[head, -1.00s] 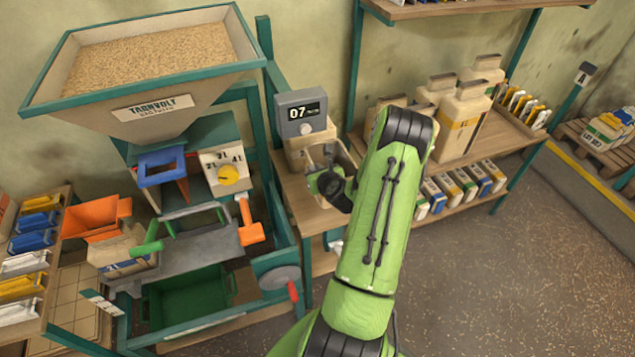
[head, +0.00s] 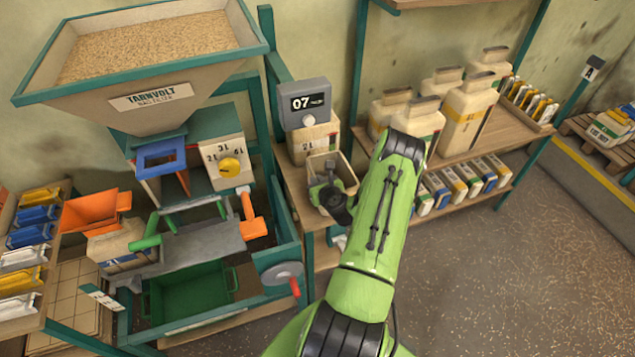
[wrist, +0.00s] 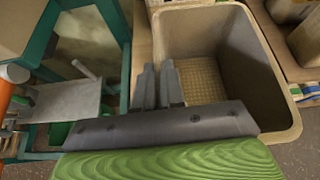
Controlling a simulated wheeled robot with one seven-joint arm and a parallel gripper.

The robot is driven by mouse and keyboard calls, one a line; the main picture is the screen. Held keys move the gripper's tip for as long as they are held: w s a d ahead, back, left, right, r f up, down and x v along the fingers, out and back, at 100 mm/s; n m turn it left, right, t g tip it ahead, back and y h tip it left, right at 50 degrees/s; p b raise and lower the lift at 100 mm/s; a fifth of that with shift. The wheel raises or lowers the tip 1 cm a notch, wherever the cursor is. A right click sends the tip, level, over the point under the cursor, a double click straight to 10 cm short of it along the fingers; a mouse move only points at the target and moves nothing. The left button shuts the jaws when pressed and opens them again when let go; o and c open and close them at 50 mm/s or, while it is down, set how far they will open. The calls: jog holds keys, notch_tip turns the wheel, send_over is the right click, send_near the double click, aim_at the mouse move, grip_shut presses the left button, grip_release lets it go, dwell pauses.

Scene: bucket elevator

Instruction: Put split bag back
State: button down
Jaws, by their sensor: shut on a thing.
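My gripper (wrist: 159,88) is shut on the left wall of an open-topped tan bin (wrist: 212,21), one finger on each side of it. The bin looks empty, with a grid-patterned floor. In the head view the gripper (head: 328,190) is at the front of this bin (head: 345,160), by the scale on the narrow wooden counter. A tan bag (head: 118,246) with a blue-marked label stands under the orange chute at the left; its far side is hidden. I cannot tell which thing is the split bag.
A scale display (head: 306,104) reads 07 behind the bin. A grain hopper (head: 150,95) and a green crate (head: 190,295) are at the left. Jugs (head: 468,112) stand on the right shelf (head: 515,135). Bags fill the left rack (head: 35,255).

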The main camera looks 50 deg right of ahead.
jog(key=c, duration=1.2)
grip_release()
